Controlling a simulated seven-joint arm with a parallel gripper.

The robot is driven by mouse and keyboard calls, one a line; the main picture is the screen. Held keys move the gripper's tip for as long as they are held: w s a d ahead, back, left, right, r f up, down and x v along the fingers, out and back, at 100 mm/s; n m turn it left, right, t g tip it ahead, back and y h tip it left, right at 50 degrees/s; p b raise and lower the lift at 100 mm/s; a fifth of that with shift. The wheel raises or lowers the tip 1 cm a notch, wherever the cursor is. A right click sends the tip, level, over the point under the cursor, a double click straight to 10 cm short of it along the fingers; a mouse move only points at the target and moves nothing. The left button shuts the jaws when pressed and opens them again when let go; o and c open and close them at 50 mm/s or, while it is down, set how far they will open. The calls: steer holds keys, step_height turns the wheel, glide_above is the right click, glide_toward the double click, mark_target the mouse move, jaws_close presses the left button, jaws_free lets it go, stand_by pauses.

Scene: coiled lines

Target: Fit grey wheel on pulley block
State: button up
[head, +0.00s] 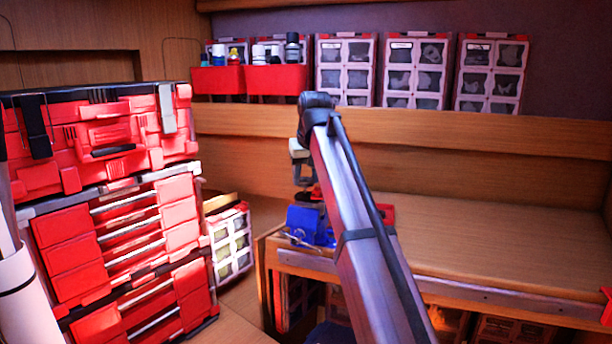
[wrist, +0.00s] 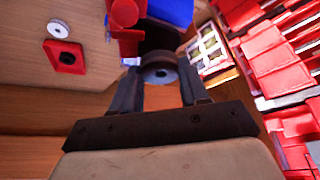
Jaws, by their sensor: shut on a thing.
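My gripper (wrist: 157,82) is shut on a grey wheel (wrist: 159,73), a round disc with a darker centre, held between the two fingertips in the wrist view. Just beyond it are a red upright part (wrist: 126,14) and a blue body (wrist: 172,10), which look like a bench vise; the blue body also shows in the head view (head: 311,226) at the bench corner. I cannot tell for certain which red part is the pulley block, or whether the wheel touches it. In the head view my arm hides most of this area.
A red square piece with a dark round centre (wrist: 66,58) and a pale disc (wrist: 59,28) lie on the wooden bench. Stacked red toolboxes (head: 110,150) stand left, beside a small drawer cabinet (head: 230,243). The bench top (head: 480,245) is clear to the right.

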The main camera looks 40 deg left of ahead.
steer(key=shift+f, duration=0.35)
stand_by(1.9)
steer(key=shift+r, duration=0.3)
steer(key=o, duration=1.1)
steer(key=shift+r, duration=2.95)
steer(key=shift+r, duration=0.1)
steer(key=v, duration=1.3)
steer(key=shift+d+r, duration=0.15)
steer(key=shift+r, duration=0.2)
